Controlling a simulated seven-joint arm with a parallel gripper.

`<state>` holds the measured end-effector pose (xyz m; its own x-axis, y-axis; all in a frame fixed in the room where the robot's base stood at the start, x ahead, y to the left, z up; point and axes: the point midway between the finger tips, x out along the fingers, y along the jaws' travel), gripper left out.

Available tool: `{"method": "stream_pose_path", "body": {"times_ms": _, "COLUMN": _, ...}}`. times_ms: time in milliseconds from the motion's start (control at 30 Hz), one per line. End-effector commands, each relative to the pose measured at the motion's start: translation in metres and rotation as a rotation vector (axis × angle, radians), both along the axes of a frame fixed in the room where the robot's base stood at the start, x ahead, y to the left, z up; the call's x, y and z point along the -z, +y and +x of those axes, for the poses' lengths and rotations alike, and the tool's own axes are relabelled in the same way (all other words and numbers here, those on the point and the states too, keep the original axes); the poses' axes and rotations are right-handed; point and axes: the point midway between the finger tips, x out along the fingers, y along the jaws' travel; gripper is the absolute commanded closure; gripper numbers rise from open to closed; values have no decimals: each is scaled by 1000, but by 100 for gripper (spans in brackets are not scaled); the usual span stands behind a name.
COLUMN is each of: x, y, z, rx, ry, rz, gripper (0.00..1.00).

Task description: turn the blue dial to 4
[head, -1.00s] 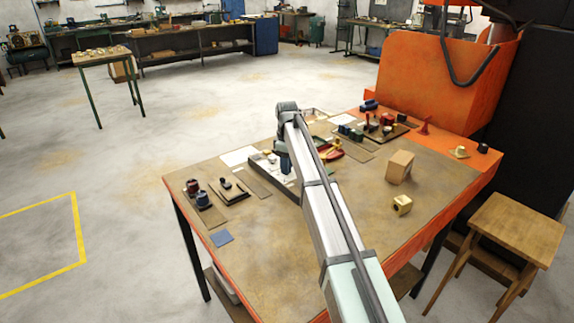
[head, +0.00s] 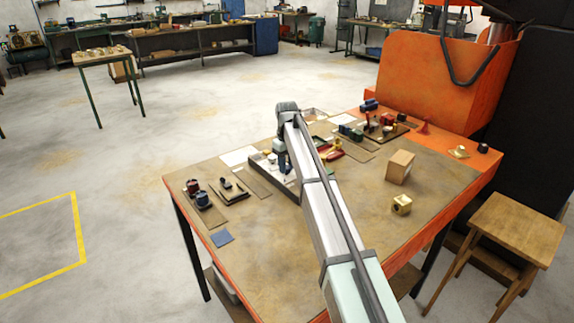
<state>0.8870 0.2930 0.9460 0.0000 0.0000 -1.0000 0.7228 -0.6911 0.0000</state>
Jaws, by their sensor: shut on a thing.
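My gripper (head: 283,168) points down over a dark-sided box with a pale top (head: 262,163) near the middle of the table. Its fingers are small and partly hidden behind my arm. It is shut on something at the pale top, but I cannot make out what. No blue dial with readable numbers shows; any dial under the gripper is hidden. A small blue round piece (head: 203,199) stands apart, beside a dark red one (head: 192,186), on a brown board at the left of the table.
A red tray (head: 333,152) with yellow pieces lies right of my arm. A wooden block (head: 399,167) and a brass piece (head: 402,204) stand further right. A small black fixture (head: 228,185) and a blue square (head: 222,238) lie left. The table's front is mostly clear.

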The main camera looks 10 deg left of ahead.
Motion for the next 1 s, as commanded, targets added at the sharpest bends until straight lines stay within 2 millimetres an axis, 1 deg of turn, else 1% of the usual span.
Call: {"method": "stream_pose_path", "body": {"times_ms": 1000, "x": 0, "y": 1, "z": 0, "rx": 966, "ry": 0, "rz": 0, "gripper": 96}}
